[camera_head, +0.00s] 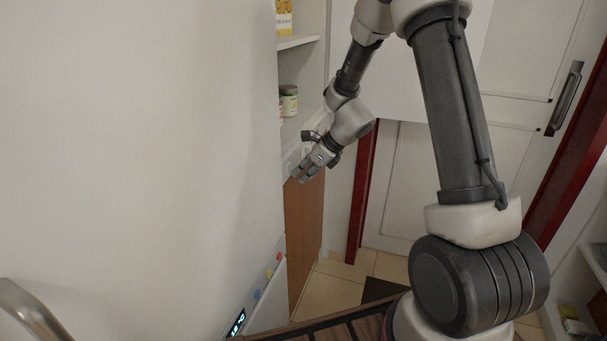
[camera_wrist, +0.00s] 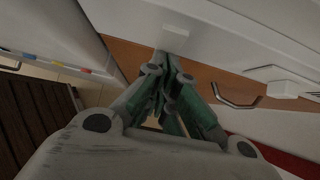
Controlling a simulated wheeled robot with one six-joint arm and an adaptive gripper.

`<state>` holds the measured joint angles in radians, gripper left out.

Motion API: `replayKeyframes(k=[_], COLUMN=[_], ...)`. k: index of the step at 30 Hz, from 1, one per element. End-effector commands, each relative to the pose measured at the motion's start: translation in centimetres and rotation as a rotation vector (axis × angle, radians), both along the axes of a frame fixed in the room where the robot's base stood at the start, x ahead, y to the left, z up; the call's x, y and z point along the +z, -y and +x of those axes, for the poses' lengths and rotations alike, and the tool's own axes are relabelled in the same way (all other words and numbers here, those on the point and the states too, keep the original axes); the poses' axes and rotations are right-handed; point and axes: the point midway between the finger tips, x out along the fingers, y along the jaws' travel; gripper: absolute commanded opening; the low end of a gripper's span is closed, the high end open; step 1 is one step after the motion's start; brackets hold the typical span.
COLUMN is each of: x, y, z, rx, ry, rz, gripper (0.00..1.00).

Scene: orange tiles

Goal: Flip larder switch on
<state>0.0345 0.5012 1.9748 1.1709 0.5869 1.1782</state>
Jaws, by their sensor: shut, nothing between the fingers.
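My gripper (camera_head: 303,172) is shut and empty, beside the white shelf unit at the edge of the large white surface on the left. In the wrist view my gripper (camera_wrist: 165,65) has its fingers closed together, pointing at a pale wall strip. A small white block (camera_wrist: 178,33), possibly the larder switch, sits on the white surface close beyond the fingertips. I cannot tell whether the fingers touch it, or whether it is on or off. In the head view no switch can be made out near the gripper.
Shelves hold a jar (camera_head: 289,100) and a yellow box (camera_head: 284,18). A brown wooden panel (camera_head: 303,235) is below the gripper. A white door (camera_head: 450,175) with a red frame stands behind the arm. A drawer handle (camera_wrist: 237,100) and another white block (camera_wrist: 284,89) are at right.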

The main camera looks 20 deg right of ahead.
Motion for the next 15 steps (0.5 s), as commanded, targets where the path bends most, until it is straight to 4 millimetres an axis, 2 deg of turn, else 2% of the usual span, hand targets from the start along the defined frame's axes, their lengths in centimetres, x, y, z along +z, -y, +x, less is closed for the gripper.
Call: replayKeyframes(k=[3,15], x=[-0.30,0.25], y=[-0.53,-0.46], z=[0.34,0.32], rx=[0.001,0.001], ry=[0.000,0.001], rz=[0.000,0.000], gripper=[0.00,0.00])
